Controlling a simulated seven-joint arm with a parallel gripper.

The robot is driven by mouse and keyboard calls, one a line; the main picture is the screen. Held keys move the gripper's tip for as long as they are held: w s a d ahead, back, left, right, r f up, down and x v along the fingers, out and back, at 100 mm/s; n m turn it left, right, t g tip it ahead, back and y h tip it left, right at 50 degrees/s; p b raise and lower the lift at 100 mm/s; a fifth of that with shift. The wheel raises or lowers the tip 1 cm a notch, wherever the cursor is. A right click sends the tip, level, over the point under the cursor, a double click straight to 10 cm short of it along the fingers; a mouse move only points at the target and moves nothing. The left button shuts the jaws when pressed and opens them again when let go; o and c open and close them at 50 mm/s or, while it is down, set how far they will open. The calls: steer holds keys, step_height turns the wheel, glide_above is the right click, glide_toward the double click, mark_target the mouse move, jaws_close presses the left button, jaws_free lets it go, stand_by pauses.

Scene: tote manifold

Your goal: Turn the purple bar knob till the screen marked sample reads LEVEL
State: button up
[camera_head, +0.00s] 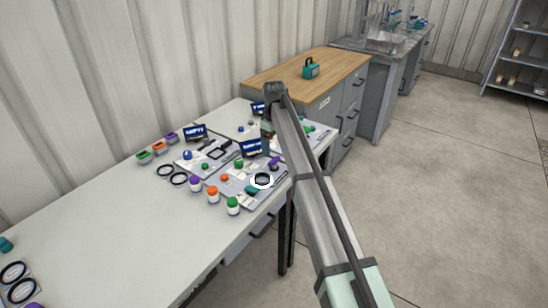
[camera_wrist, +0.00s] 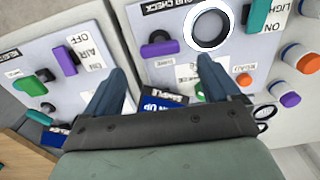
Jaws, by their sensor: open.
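In the wrist view a purple bar knob (camera_wrist: 160,49) sits on a grey panel (camera_wrist: 145,15), just beyond and between my fingertips. My gripper (camera_wrist: 162,68) is open, with one finger on each side, and holds nothing. I cannot tell how close the tips are to the panel. The blue screen marked sample (camera_wrist: 162,101) is partly hidden by my gripper's body; its visible text ends in "UP". In the head view a purple knob (camera_head: 274,162) shows beside my arm, and a blue screen (camera_head: 252,147) stands behind the panel.
A white-and-black ring (camera_wrist: 209,28) is close to my right finger. A second panel at left carries another purple knob (camera_wrist: 63,61) and a green one (camera_wrist: 30,86). Orange-topped (camera_wrist: 307,62) and purple-topped jars stand at right.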

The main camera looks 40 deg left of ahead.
mark_target(274, 159)
steer(key=shift+f, duration=3.15)
steer(key=c, duration=1.1)
steer(key=shift+o, duration=0.2)
steer(key=shift+m, duration=0.3)
steer(key=m, duration=1)
steer(key=shift+m, duration=0.4)
